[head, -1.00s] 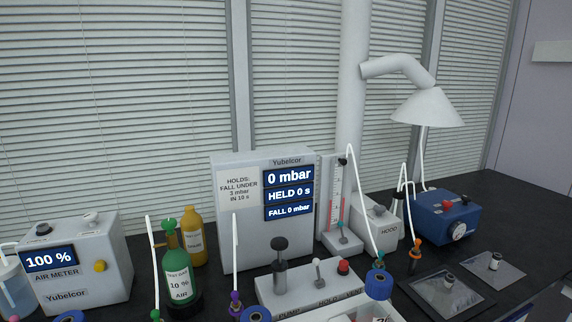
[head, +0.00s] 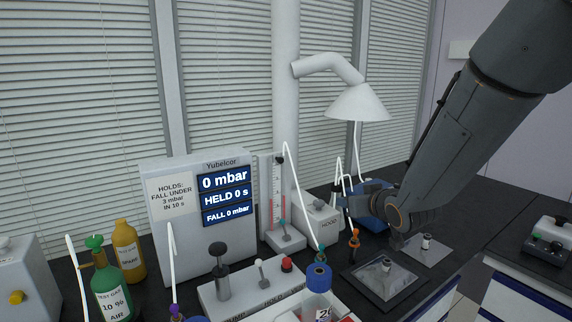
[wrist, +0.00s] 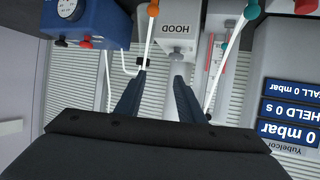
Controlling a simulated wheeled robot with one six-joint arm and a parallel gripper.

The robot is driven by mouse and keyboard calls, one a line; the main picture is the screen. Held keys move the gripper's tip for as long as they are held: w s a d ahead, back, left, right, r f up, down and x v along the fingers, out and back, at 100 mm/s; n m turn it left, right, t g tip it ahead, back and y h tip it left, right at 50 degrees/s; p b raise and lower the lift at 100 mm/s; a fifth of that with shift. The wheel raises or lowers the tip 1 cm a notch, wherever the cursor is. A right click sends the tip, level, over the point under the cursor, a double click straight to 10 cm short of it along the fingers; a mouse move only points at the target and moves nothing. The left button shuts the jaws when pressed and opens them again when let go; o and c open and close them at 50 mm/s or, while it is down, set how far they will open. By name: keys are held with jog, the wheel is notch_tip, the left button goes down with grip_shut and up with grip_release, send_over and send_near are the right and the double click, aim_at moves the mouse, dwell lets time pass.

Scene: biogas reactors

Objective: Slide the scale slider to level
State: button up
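The white upright scale (head: 278,190) with a red lower part stands right of the Yubelcor display box in the head view. It also shows upside down in the wrist view (wrist: 215,60), right of the hood box. I cannot clearly tell its slider from the scale at this size. My gripper (wrist: 160,75) is open in the wrist view, two dark fingers apart with nothing between them. Its fingers point toward the hood box, left of the scale in that view. In the head view my arm reaches in from the upper right, and its end is right of the scale, apart from it.
The display box (head: 205,255) reads 0 mbar. The hood box (head: 320,222) and blue box (head: 372,212) stand between scale and arm. White tubes rise around the scale. A pump block (head: 245,290) and blue-capped bottle (head: 319,278) are in front. A lamp-like hood (head: 357,103) hangs above.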

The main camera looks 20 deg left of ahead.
aim_at(281, 161)
jog(key=w+a+r+n+y, duration=0.1)
jog(key=a+r+y, duration=0.1)
jog(key=a, duration=0.5)
jog(key=w+a+r+n+y+p, duration=0.1)
jog(key=w+a+r+y, duration=0.1)
jog(key=a, duration=0.4)
jog(key=w+a+r+n+y+p, duration=0.1)
jog(key=a+r+y, duration=0.2)
jog(key=a, duration=0.4)
jog(key=shift+w+a+n, duration=0.3)
jog(key=shift+w+n, duration=0.05)
jog(key=shift+n, duration=0.05)
jog(key=shift+c, duration=0.3)
grip_shut()
